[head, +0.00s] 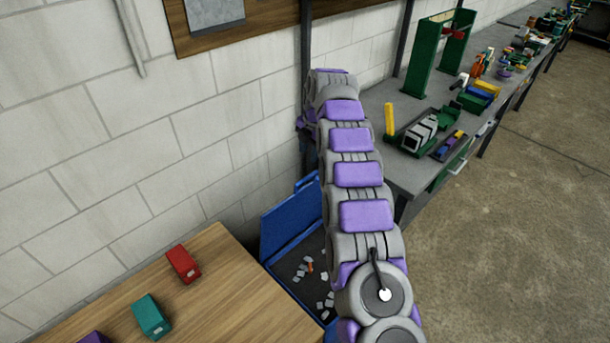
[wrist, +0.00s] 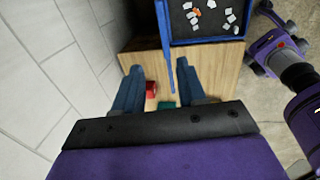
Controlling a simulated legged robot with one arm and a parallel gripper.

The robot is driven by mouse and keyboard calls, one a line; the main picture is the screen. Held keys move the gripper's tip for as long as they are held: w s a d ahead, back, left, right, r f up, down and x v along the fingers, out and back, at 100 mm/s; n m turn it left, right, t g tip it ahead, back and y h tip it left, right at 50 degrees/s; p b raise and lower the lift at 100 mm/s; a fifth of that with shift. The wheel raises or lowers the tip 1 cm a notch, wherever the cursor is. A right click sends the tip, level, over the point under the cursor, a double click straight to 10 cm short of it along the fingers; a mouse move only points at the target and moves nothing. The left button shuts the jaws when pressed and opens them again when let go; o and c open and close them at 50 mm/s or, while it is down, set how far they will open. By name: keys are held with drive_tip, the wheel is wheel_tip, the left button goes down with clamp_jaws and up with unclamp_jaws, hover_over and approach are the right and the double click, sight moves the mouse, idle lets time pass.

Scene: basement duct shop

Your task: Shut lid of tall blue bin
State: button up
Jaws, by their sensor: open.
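The tall blue bin (head: 309,252) stands behind the wooden table, partly hidden by my arm. Its blue lid (head: 290,220) is open, standing up on the wall side. The dark inside holds several pale scraps and an orange piece. In the wrist view the bin (wrist: 207,41) is at the top, and the lid (wrist: 164,48) shows nearly edge-on as a narrow blue strip along its left side. My gripper (wrist: 158,66) is open, its two blue fingers apart and empty. The strip runs between the fingers in the picture; I cannot tell its depth. The head view does not show the fingers clearly.
A wooden table (head: 215,290) at the lower left holds a red block (head: 183,263), a teal block (head: 151,316) and a purple one. A grey workbench (head: 405,170) with tools and a green stand (head: 438,58) runs along the wall. Floor (head: 510,220) at right is clear.

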hover_over(307, 178)
drive_tip(key=d, duration=0.2)
drive_tip(key=f, duration=0.8)
drive_tip(key=shift+s+a, duration=0.2)
drive_tip(key=f, duration=0.1)
drive_tip(key=a+f, duration=0.1)
drive_tip(key=f, duration=0.1)
drive_tip(key=shift+w+a+f, duration=0.1)
drive_tip(key=shift+w+a, duration=0.1)
drive_tip(key=shift+w, duration=0.05)
drive_tip(key=shift+a+f, duration=0.35)
drive_tip(key=shift+a, duration=0.05)
drive_tip(key=shift+d, duration=0.7)
drive_tip(key=shift+c, duration=0.8)
drive_tip(key=c, duration=0.3)
drive_tip(key=shift+a, duration=0.4)
clamp_jaws()
drive_tip(key=shift+d, duration=0.15)
